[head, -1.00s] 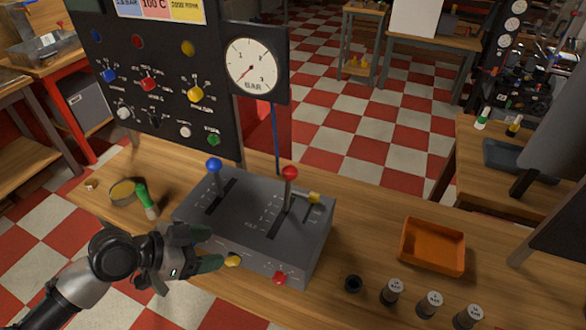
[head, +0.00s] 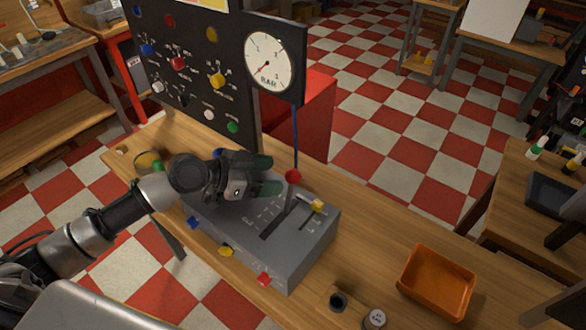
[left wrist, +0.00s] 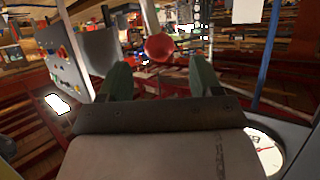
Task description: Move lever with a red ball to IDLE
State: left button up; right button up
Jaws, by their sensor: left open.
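The lever with a red ball (head: 293,176) stands up from its slot in the grey lever box (head: 308,255) on the workbench. The red ball also shows in the left wrist view (left wrist: 159,47), ahead of and between the fingers. My left gripper (head: 270,175) is open, above the box, just left of the red ball and apart from it. Its green fingertips point at the ball. The blue-balled lever (head: 219,154) is mostly hidden behind my left gripper. The lettering beside the slot is too small to read. My right gripper is not in view.
A black panel with knobs (head: 190,70) and a pressure gauge (head: 270,60) stands behind the box. A short yellow-tipped lever (head: 318,205) is right of the red one. An orange tray (head: 437,281) and a dark round cup (head: 338,301) lie to the right.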

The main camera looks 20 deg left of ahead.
aim_at(287, 174)
pick_arm(q)
jog(key=x, duration=0.2)
jog(key=p+x, duration=0.1)
jog(key=x, duration=0.2)
jog(key=shift+r, duration=0.25)
jog(key=shift+w+d+f, duration=0.25)
jog(key=shift+d+f, duration=0.1)
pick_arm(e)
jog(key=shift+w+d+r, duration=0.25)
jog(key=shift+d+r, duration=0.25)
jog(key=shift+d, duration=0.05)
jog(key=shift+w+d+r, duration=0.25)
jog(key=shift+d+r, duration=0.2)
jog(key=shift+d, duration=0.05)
